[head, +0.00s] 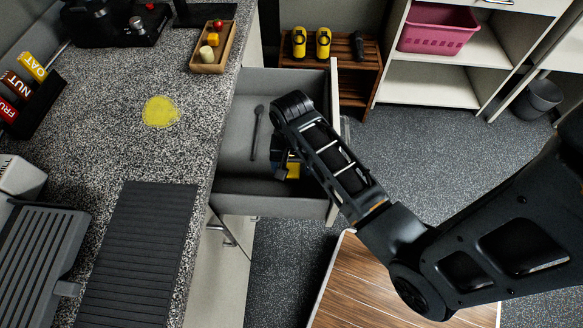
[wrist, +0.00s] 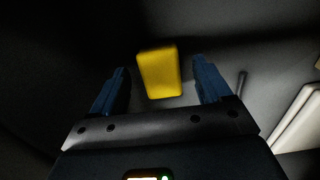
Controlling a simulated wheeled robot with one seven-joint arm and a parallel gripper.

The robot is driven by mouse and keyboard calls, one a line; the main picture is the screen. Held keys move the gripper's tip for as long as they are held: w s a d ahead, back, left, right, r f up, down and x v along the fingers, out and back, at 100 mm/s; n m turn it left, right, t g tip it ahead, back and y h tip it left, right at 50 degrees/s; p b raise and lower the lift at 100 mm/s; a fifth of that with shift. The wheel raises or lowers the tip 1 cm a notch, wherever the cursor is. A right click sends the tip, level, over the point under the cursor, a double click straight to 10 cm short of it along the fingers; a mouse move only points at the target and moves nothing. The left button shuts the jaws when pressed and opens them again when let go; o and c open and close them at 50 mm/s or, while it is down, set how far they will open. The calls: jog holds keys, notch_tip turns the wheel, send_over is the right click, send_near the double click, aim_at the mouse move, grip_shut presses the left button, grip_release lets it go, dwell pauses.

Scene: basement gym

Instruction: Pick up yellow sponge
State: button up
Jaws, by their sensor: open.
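The yellow sponge (wrist: 159,73) lies on the floor of an open drawer. In the head view only a small part of the sponge (head: 293,171) shows beside my arm; the rest is hidden. My gripper (wrist: 163,88) is inside the drawer, open and empty. In the wrist view its two blue fingers stand to the left and right of the sponge, apart from it, with the sponge between and a little beyond them. In the head view my gripper (head: 284,165) is mostly hidden behind my arm.
The grey drawer (head: 270,205) has raised walls close around my gripper. A dark utensil (head: 256,133) lies in it, left of my arm. The speckled counter (head: 105,150) carries a yellow round patch (head: 161,112) and a wooden tray (head: 228,53) near the drawer.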

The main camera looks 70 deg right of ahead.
aim_at(291, 167)
jog(key=shift+f, duration=0.9)
jog(key=c, duration=1)
jog(key=shift+r, duration=0.1)
jog(key=shift+w+d+r+b, duration=0.2)
jog(key=shift+r+b, duration=0.1)
jog(key=shift+r, duration=0.05)
notch_tip(291, 167, up, 6)
jog(key=shift+r, duration=0.2)
jog(key=w+d+b, duration=0.1)
jog(key=w+d, duration=0.2)
jog(key=d, duration=0.2)
jog(key=w+d+b, duration=0.2)
jog(key=w+d, duration=0.2)
jog(key=d, duration=0.2)
jog(key=w+d+b, duration=0.1)
jog(key=w+d, duration=0.2)
jog(key=d, duration=0.2)
jog(key=shift+w+d+f+b, duration=0.1)
jog(key=shift+w+d+b, duration=0.05)
jog(key=shift+w+b, duration=0.2)
